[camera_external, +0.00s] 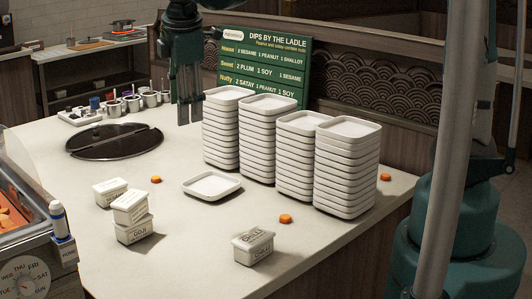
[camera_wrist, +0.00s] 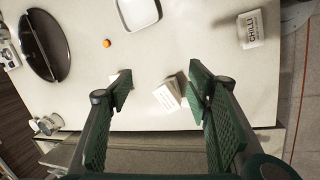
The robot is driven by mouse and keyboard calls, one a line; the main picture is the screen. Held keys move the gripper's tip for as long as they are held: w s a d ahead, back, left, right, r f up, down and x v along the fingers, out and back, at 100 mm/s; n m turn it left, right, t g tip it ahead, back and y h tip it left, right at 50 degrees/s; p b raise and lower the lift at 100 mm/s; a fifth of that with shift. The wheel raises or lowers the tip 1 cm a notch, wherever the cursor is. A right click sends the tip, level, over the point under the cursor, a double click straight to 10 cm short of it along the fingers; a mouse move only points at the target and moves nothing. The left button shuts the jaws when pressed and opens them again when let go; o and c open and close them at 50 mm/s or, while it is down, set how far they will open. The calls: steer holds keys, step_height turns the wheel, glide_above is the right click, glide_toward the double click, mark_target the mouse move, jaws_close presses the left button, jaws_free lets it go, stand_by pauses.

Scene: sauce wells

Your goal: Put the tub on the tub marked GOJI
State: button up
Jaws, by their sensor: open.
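My gripper (camera_external: 188,120) is open, high above the counter's back part, with nothing between its fingers; it also shows in the wrist view (camera_wrist: 158,85). Two white tubs are stacked at the front left: an upper tub (camera_external: 131,201) on a lower tub (camera_external: 134,232), whose label seems to read GOJI. The stack (camera_wrist: 171,94) shows between the fingers, well below them. A single white tub (camera_external: 109,191) stands behind the stack; the left finger mostly hides it in the wrist view.
Several tall stacks of white trays (camera_external: 346,165) stand right of my gripper. A single empty tray (camera_external: 211,186) lies in front of them. Small orange pieces (camera_external: 285,218) dot the counter. A dark round lid (camera_external: 115,141) and pots lie at the left; a green menu board (camera_external: 262,70) stands behind.

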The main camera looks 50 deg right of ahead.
steer(key=s+d+r+m+t+y, duration=0.1)
steer(key=s+d+r+m+t, duration=0.1)
steer(key=s+d+m, duration=0.5)
steer(key=s+d+r+m+t, duration=0.2)
steer(key=s+d+m, duration=0.5)
steer(key=s+d, duration=0.4)
steer(key=s, duration=0.3)
steer(key=shift+d+m+y, duration=0.15)
steer(key=shift+m+y, duration=0.25)
